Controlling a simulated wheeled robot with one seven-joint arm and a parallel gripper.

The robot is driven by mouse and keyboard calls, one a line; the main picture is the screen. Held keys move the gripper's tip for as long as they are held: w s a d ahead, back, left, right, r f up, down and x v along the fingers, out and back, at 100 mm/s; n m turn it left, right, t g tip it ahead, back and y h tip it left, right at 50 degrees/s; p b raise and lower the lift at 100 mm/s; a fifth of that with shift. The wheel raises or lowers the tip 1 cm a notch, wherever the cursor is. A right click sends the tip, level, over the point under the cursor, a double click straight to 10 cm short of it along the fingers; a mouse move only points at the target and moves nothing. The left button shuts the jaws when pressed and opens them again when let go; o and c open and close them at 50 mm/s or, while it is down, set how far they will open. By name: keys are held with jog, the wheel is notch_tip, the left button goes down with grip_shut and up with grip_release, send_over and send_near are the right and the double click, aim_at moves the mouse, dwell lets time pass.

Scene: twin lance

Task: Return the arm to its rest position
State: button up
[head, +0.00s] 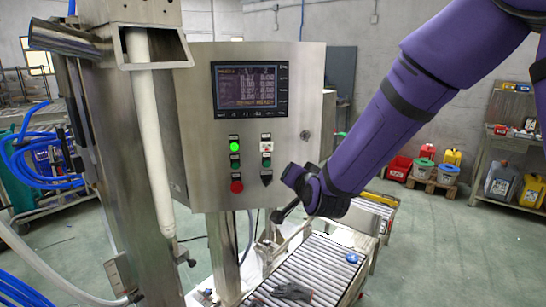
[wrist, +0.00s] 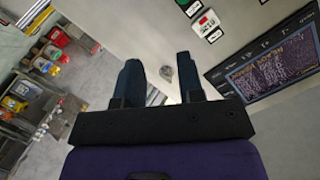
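My purple arm (head: 385,125) reaches in from the upper right in the head view, bent down toward the front of the steel control cabinet. My gripper (wrist: 160,68) shows two dark fingers standing apart with nothing between them in the wrist view. In the head view the gripper (head: 280,215) is small and dark, near the cabinet's lower right edge and above the roller conveyor. It holds nothing that I can see. Whether it touches the cabinet cannot be told.
The control cabinet (head: 205,165) carries a lit screen (head: 250,90), a glowing green button (head: 234,147) and a red button (head: 237,187). A roller conveyor (head: 315,265) bears dark gloves (head: 291,291) and a blue cap (head: 352,258). A steel column (head: 125,170) stands left. Bins line the back right.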

jog(key=s+d+r+n+g, duration=0.2)
jog(key=s+d+r+g, duration=0.1)
jog(key=s+d+r, duration=0.3)
jog(key=s+d+r+g+h, duration=0.1)
jog(key=s+d+g, duration=0.1)
jog(key=s+d, duration=0.4)
jog(key=s+d+r+n+g+h, duration=0.1)
jog(key=s+d, duration=0.5)
jog(key=s, duration=0.7)
jog(key=s+d+r+n+g+h, duration=0.1)
jog(key=s+d+r+g+h, duration=0.1)
jog(key=s+d, duration=0.4)
jog(key=s+g, duration=0.1)
jog(key=s, duration=0.2)
jog(key=shift+s+d+r+g, duration=0.15)
jog(key=shift+d+r+g, duration=0.2)
jog(key=shift+r+g, duration=0.05)
